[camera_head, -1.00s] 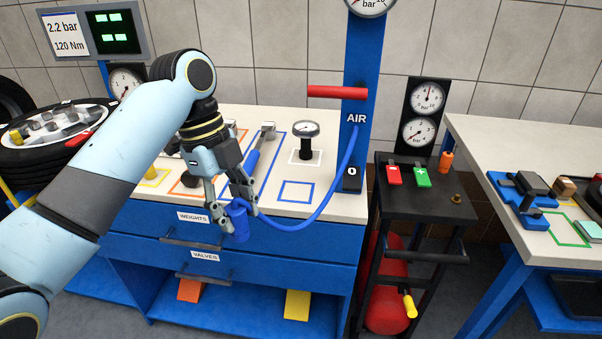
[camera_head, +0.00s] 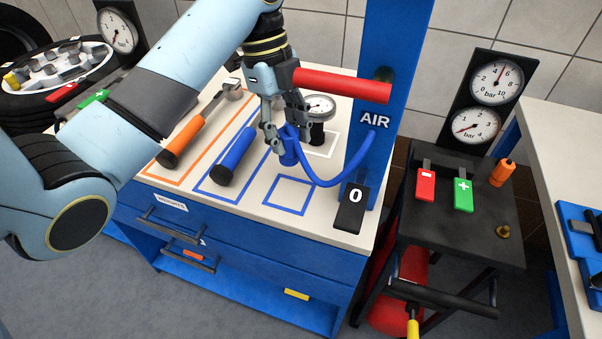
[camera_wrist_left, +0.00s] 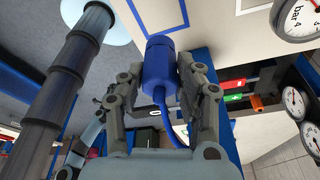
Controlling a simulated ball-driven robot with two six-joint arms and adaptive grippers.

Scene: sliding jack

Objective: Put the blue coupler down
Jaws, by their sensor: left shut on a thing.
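The blue coupler (camera_head: 289,152), a short cylinder on a blue hose (camera_head: 318,182), hangs roughly upright between the fingers of my left gripper (camera_head: 286,136), which is shut on it. In the head view it appears just behind a blue square outline (camera_head: 291,195) on the bench top; its exact height above the surface is hard to tell. In the left wrist view the coupler (camera_wrist_left: 160,62) sits between the two fingers, with its round end pointing away toward the pale bench top. My right gripper is not in view.
A blue-handled tool (camera_head: 236,155) lies to the left and an orange-handled one (camera_head: 182,137) beyond it. A gauge (camera_head: 318,108) stands close behind the coupler. The blue AIR post (camera_head: 375,95) with its red handle (camera_head: 342,85) rises to the right. The square outline is empty.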

